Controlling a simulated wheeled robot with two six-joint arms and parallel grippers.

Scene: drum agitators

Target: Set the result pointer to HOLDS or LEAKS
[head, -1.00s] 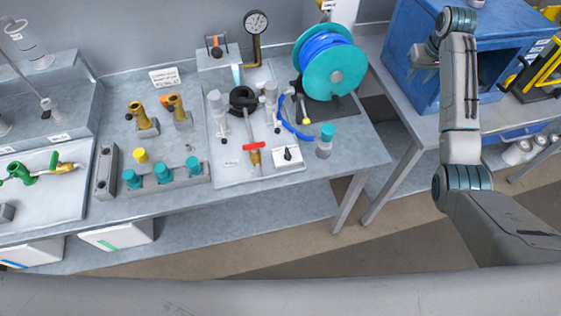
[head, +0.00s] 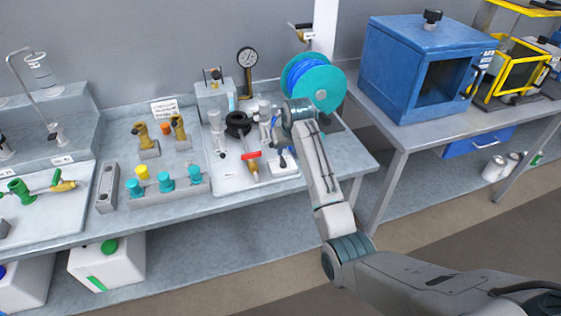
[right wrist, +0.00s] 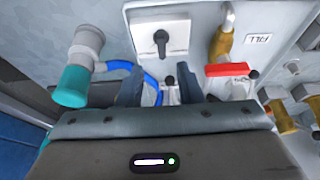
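The result pointer is a small black knob on a square white plate. The plate (head: 284,168) lies at the right front of the white test board and is partly behind my right arm. In the right wrist view the black pointer (right wrist: 161,42) shows ahead of the fingertips, its narrow end towards my gripper. Any wording on the plate is unreadable. My right gripper (right wrist: 160,90) is open, its two dark fingers apart, with no pointer between them. In the head view my right gripper (head: 274,141) is over the board's right side, fingers partly hidden. My left gripper is out of view.
A red-handled brass valve (head: 251,157) stands left of the plate. A grey fitting with a teal end (right wrist: 78,72) and a blue hose (right wrist: 128,66) are close by the gripper. A teal reel (head: 318,90) and gauge (head: 247,58) stand behind.

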